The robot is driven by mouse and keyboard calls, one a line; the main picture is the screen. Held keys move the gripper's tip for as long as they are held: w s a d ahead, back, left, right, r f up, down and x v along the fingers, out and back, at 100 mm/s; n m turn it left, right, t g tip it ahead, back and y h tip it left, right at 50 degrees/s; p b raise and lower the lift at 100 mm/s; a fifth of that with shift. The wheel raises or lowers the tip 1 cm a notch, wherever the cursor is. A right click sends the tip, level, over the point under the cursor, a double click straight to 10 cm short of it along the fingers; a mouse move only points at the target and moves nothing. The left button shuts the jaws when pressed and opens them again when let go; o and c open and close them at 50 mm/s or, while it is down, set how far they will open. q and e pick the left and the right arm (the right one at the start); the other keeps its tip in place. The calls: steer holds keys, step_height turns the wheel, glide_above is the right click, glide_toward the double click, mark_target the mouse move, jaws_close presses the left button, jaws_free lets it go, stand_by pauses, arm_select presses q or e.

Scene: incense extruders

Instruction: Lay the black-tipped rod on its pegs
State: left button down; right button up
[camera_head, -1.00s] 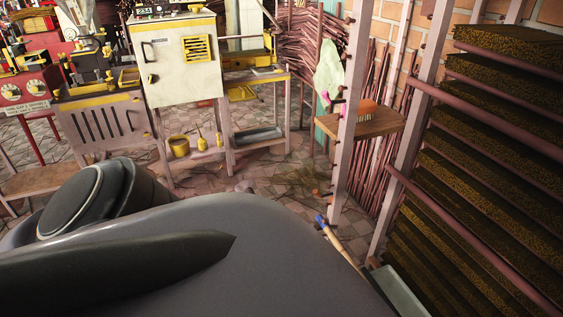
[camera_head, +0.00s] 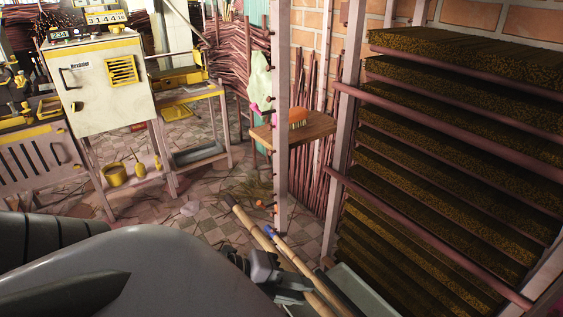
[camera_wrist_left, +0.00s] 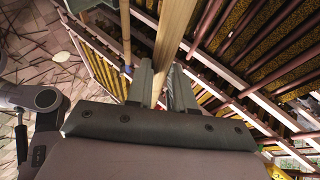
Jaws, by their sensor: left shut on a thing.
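A long pale wooden rod with a dark tip (camera_head: 262,237) slants down to the right in the head view. My left gripper (camera_head: 298,285) is shut on it. In the left wrist view the held rod (camera_wrist_left: 176,38) runs up and away between the fingers (camera_wrist_left: 160,88). A second wooden rod with a blue tip (camera_head: 289,254) lies close to the right of it, and it also shows in the left wrist view (camera_wrist_left: 126,45). A pale upright post (camera_head: 281,130) with small pegs stands behind the rods. Which pegs belong to the held rod, I cannot tell. My right gripper is out of view.
A tall rack with brown loaded shelves (camera_head: 440,150) fills the right side. A small wooden shelf (camera_head: 305,131) holding an orange brush juts out at the post. A pale tray (camera_head: 365,295) is below. A cream machine cabinet (camera_head: 105,85) stands left. Open tiled floor lies between.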

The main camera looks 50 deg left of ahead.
arm_select(q)
steer(key=w+f+b, duration=0.3)
steer(key=w+f, duration=0.1)
steer(key=w, duration=0.6)
steer(key=shift+w+d, duration=0.35)
steer(key=shift+d, duration=0.1)
stand_by(0.4)
steer(key=c, duration=0.6)
jaws_free()
